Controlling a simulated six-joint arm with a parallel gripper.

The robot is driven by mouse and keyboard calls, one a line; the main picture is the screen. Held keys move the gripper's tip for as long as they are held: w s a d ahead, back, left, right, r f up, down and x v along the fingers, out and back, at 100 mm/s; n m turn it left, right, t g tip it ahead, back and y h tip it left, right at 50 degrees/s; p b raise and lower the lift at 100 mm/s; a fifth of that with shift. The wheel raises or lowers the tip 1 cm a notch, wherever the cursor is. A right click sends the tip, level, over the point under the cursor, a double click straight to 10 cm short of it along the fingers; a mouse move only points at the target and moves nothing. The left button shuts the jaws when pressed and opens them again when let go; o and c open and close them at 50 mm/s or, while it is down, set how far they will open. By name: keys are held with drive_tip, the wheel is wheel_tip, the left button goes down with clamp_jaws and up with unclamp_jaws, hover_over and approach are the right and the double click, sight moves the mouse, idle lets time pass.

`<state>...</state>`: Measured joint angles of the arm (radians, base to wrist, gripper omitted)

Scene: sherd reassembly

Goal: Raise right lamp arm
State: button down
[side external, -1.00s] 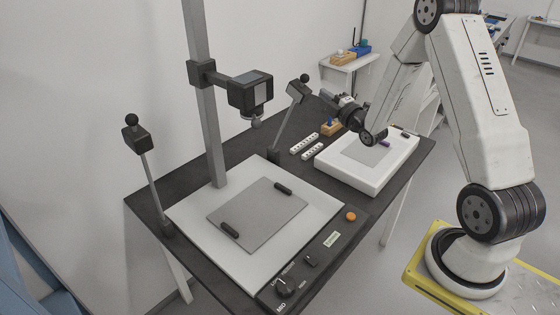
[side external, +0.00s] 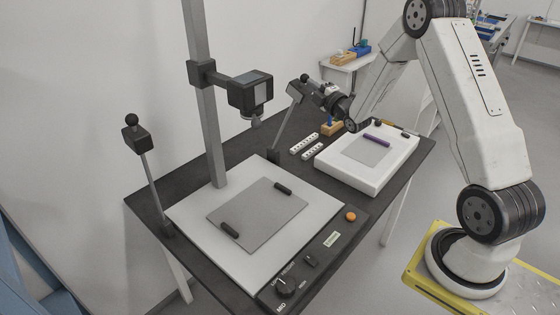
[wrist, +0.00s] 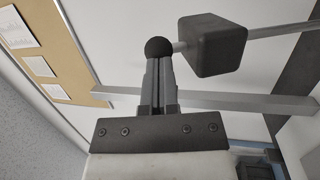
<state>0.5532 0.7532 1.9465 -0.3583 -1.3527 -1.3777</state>
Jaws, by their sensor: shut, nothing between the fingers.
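The right lamp arm (side external: 284,125) is a thin rod slanting up and right from the back edge of the black table. It carries a dark box-shaped lamp head (side external: 296,91), with a black ball knob (side external: 304,77) on top. In the wrist view the ball knob (wrist: 158,48) is right at my fingertips, and the lamp head (wrist: 212,45) is to its right. My gripper (side external: 314,84) is beside the lamp head in the side view. In the wrist view its fingers (wrist: 159,65) are shut, with nothing between them. Whether they touch the knob I cannot tell.
A camera (side external: 250,91) on a tall grey column (side external: 204,120) stands left of the lamp. The left lamp (side external: 137,137) stands at the table's left. A white light box (side external: 340,174) bearing a purple bar (side external: 377,140) lies below my arm. White strips (side external: 304,143) lie beside it.

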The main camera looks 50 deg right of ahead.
drive_tip(key=shift+w+r, duration=0.1)
drive_tip(key=shift+w, duration=0.05)
drive_tip(key=shift+w+r+g, duration=0.3)
drive_tip(key=shift+w+r, duration=0.1)
drive_tip(key=shift+w, duration=0.45)
drive_tip(key=shift+w+r+g, duration=0.3)
drive_tip(key=shift+w+r, duration=0.1)
drive_tip(key=shift+w, duration=0.45)
drive_tip(key=shift+g, duration=0.6)
drive_tip(key=w, duration=0.2)
drive_tip(key=w+r, duration=0.1)
drive_tip(key=w, duration=0.1)
drive_tip(key=shift+r, duration=0.15)
drive_tip(key=w+r+g, duration=0.1)
drive_tip(key=w, duration=0.5)
drive_tip(key=shift+w+r+n+y, duration=0.2)
drive_tip(key=shift+r+n+y, duration=0.1)
drive_tip(key=shift+a, duration=0.15)
drive_tip(key=shift+s, duration=0.2)
wheel_tip(320, 180, up, 2)
hover_over(305, 77)
drive_tip(key=s+a, duration=0.3)
drive_tip(key=shift+d+r, duration=0.15)
drive_tip(key=shift+d, duration=0.05)
